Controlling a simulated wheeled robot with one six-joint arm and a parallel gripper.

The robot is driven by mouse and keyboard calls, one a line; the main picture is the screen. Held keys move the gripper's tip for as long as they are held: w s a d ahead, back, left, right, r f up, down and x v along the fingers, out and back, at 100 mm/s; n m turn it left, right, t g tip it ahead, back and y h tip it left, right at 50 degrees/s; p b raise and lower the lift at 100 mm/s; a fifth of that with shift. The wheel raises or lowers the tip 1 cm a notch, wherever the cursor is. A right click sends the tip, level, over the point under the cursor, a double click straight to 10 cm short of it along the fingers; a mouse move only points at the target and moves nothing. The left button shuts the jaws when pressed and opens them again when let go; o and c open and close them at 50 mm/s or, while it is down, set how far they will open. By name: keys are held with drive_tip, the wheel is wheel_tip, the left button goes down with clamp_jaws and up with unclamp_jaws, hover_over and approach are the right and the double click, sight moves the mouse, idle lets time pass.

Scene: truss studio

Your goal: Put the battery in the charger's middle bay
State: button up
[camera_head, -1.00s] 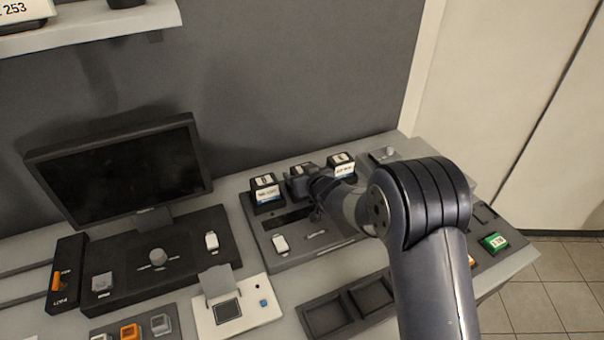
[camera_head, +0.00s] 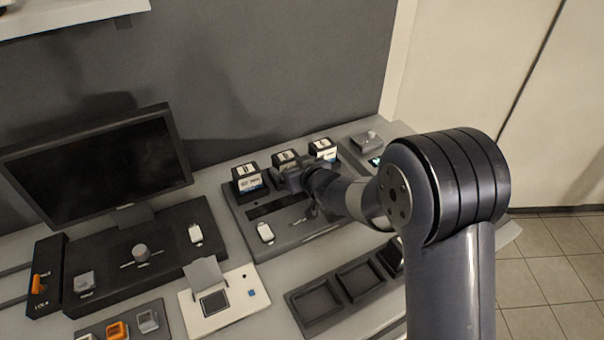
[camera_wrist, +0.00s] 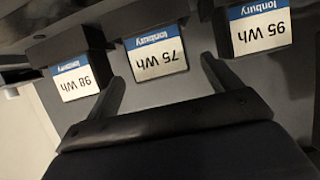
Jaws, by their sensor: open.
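The charger (camera_head: 306,232) is a grey unit on the desk with three dark batteries standing in a row at its back. The middle battery (camera_head: 284,157) has a white label. In the wrist view, its label reads 75 Wh upside down (camera_wrist: 157,58). My gripper (camera_wrist: 161,72) is open, with a finger on each side of the middle battery's front. In the head view, my gripper (camera_head: 297,177) hides the middle battery's lower part. Whether it is fully seated in the bay, or the fingers touch it, I cannot tell.
A left battery (camera_head: 247,179) and right battery (camera_head: 323,149) flank the middle one closely. A monitor (camera_head: 95,165) stands at left. A white pad (camera_head: 240,300) and a dark tray with empty compartments (camera_head: 316,301) lie in front. The wall is close behind.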

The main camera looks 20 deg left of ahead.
drive_tip(key=shift+v, duration=2.7)
drive_tip(key=shift+c, duration=0.4)
